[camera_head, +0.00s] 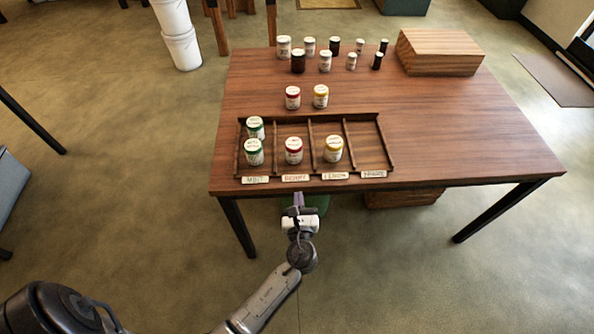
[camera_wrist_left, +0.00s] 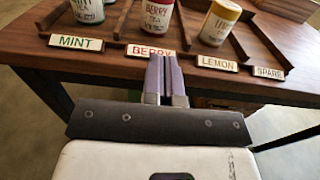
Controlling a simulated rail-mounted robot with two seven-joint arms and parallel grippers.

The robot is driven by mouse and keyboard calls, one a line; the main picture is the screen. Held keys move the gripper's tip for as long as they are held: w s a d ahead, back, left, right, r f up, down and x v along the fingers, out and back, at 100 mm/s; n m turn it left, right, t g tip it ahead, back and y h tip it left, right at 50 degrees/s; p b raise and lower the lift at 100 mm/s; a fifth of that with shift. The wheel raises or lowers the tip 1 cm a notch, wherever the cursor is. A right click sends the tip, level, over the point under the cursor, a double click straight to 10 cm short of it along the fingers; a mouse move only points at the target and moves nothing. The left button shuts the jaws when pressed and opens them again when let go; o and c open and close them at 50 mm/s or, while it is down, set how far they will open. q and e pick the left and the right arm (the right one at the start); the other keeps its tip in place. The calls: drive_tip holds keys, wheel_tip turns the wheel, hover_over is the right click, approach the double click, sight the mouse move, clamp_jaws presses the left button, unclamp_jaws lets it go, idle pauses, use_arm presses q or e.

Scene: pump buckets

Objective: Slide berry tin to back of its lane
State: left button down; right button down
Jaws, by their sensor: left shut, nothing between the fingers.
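The berry tin (camera_head: 293,150), white with a red band and lid edge, stands upright at the front of the berry lane in the wooden lane tray (camera_head: 384,140). In the left wrist view the berry tin (camera_wrist_left: 157,15) stands behind the BERRY label (camera_wrist_left: 150,51). My left gripper (camera_head: 298,199) is in front of the table's near edge, in line with the berry lane. Its fingers (camera_wrist_left: 164,75) are shut and empty, apart from the tin, and cover part of the label in the left wrist view. My right gripper is not in view.
Two green-banded tins (camera_head: 254,151) fill the mint lane and a yellow-banded lemon tin (camera_head: 333,149) stands right of the berry tin. Low dividers (camera_head: 311,132) separate the lanes. Behind the berry tin its lane is clear. Another red-banded tin (camera_head: 292,97) stands beyond the tray.

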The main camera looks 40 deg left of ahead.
sight(295, 155)
use_arm(q)
drive_tip(key=b+x, duration=0.1)
drive_tip(key=x, duration=1.3)
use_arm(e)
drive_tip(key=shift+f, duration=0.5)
